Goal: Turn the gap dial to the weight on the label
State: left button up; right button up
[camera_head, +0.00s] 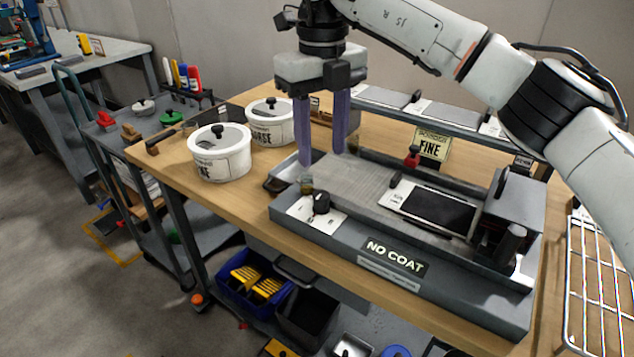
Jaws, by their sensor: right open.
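A grey machine (455,280) stands on the wooden bench, with a "NO COAT" plate on its front. A black dial knob (321,203) sits on a white scale plate at its left front; the scale marks are too small to read. My left gripper is not in view.
Two white lidded pots (220,155) stand left of the machine, the front one nearer the bench edge. A red-topped knob (412,157) rises at the machine's back. A wire rack (597,285) is at the right. A trolley (150,125) stands left of the bench.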

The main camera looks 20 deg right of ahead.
aim_at(321, 195)
jog(key=f, duration=0.8)
jog(key=shift+s+f+b, duration=0.25)
jog(key=shift+b, duration=0.05)
jog(key=shift+a+f, duration=0.1)
jog(key=shift+f, duration=0.2)
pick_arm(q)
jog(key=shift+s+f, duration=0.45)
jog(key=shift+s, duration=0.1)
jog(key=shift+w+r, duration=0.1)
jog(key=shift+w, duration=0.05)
pick_arm(e)
jog(key=shift+c, duration=0.4)
jog(key=c, duration=1)
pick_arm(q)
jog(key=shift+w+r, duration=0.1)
pick_arm(e)
jog(key=shift+o, duration=0.2)
